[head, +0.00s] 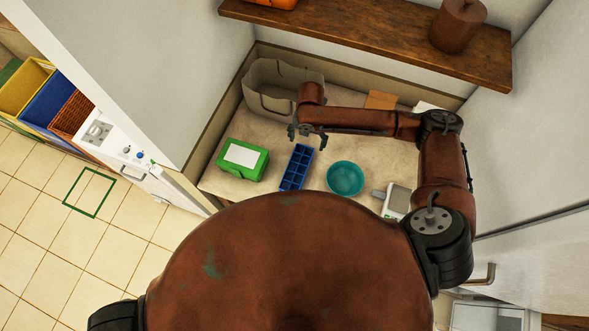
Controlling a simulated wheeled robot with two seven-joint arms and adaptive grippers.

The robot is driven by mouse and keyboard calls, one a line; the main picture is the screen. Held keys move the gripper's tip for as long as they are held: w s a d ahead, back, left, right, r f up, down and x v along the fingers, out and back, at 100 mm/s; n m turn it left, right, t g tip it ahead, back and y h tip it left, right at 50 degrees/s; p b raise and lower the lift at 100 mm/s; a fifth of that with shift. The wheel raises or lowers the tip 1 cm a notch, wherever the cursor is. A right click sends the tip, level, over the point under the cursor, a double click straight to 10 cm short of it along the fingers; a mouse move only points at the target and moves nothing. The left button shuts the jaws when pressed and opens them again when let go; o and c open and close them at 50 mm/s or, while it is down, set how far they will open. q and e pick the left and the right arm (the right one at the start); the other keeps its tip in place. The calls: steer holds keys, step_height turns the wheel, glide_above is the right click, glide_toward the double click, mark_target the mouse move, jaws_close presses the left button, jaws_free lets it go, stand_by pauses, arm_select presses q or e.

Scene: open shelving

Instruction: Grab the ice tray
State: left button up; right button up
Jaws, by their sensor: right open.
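The blue ice tray (296,168) lies on the beige counter, a long piece with two rows of compartments. A green box stands to its left and a teal bowl to its right. My right arm reaches in from the right, and my right gripper (307,136) is open just beyond the tray's far end. It appears empty. Whether it touches the tray cannot be told from this view. My left gripper is not in view.
The green box (242,160) with a white label and the teal bowl (345,178) flank the tray closely. A grey bag-like container (268,88) stands behind. A wooden shelf (370,42) with a brown canister (457,25) overhangs the back. A white device (397,201) sits at right.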

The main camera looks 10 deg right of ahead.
mark_target(305, 147)
steer(key=f, duration=0.5)
steer(key=shift+a+f+p, duration=0.1)
steer(key=shift+a+p, duration=0.15)
steer(key=shift+p, duration=0.05)
steer(key=shift+w, duration=0.1)
steer(key=c, duration=1.5)
